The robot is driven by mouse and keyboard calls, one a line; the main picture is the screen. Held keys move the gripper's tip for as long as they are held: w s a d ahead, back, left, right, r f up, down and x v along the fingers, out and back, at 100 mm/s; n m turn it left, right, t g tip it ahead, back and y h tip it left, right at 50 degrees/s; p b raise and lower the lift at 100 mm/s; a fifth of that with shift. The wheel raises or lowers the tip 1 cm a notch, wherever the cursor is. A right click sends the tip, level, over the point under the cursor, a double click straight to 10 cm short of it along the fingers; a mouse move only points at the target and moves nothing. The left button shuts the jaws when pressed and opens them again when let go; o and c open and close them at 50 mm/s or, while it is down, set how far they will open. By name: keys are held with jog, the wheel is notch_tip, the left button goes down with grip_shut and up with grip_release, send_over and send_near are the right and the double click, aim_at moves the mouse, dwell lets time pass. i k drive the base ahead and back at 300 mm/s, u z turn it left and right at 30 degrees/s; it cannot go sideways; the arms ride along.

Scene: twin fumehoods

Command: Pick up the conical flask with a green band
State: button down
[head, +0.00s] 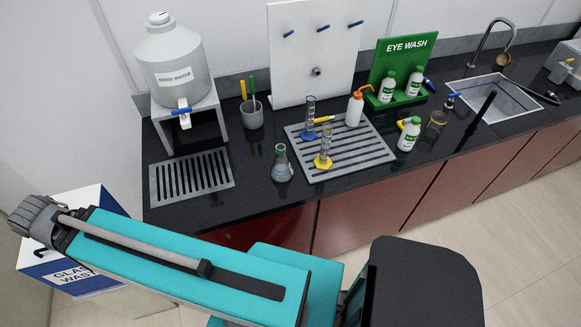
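A conical flask (282,169) stands upright on the black counter near its front edge, between the slotted grey grate and the ribbed drying mat. A small green band shows at its neck, and its lower body looks dark grey. Nothing is touching the flask. My teal arm crosses the lower left of the head view, in front of the counter and apart from the flask.
Left of the flask are the slotted grate (190,177) and a rinse water tank (174,62) on a stand. Right of it, the ribbed mat (352,158) holds two measuring cylinders and a wash bottle (354,109). A pen cup (252,117) stands behind. A glass waste box (75,270) is at lower left.

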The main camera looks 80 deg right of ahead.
aim_at(281, 171)
jog(key=z, duration=0.7)
jog(key=k, duration=0.8)
jog(key=z, duration=1.15)
jog(key=i, duration=0.9)
jog(key=z, duration=0.1)
